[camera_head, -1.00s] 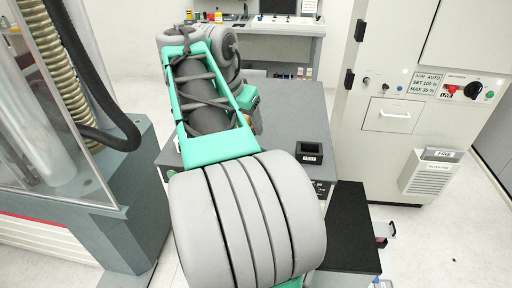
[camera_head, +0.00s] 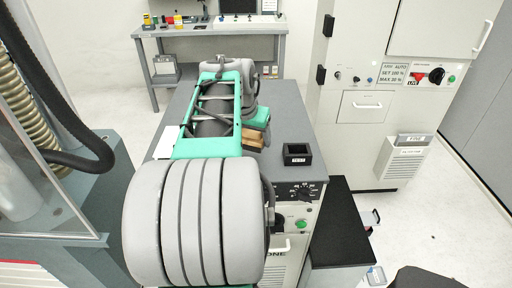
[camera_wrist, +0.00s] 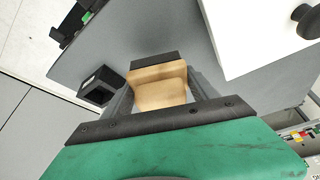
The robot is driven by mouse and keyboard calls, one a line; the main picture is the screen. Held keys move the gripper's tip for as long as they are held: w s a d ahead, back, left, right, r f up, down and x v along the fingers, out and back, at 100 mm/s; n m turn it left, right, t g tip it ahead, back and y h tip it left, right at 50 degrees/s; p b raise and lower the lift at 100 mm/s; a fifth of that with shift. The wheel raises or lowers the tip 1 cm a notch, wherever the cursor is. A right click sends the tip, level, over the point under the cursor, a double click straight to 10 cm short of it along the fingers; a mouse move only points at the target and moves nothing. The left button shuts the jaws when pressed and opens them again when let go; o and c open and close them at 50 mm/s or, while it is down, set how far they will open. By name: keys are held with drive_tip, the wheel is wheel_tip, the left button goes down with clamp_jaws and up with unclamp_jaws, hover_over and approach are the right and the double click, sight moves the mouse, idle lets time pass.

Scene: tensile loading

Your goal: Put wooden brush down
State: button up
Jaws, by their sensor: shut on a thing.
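The wooden brush (camera_wrist: 160,88) is a tan block with a dark strip along its far edge. My gripper (camera_wrist: 160,97) is shut on it, one finger at each side. In the head view the brush (camera_head: 246,134) shows as a brown piece just below the green end of my arm, over the grey bench top (camera_head: 280,108). My arm hides part of it and most of my gripper there. I cannot tell whether the brush touches the bench top.
A small black open box labelled TEST (camera_head: 297,154) stands on the bench right of the brush; it also shows in the wrist view (camera_wrist: 98,86). A white flat thing (camera_wrist: 265,38) lies on the bench. A grey-white cabinet (camera_head: 365,140) stands right. Bare bench top lies between.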

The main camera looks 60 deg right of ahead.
sight(256, 148)
drive_tip(key=f, duration=0.2)
drive_tip(key=s+f, duration=0.1)
drive_tip(key=f, duration=0.1)
drive_tip(key=shift+d, duration=0.4)
drive_tip(key=shift+w+f, duration=0.1)
drive_tip(key=shift+f, duration=0.2)
drive_tip(key=o, duration=1.3)
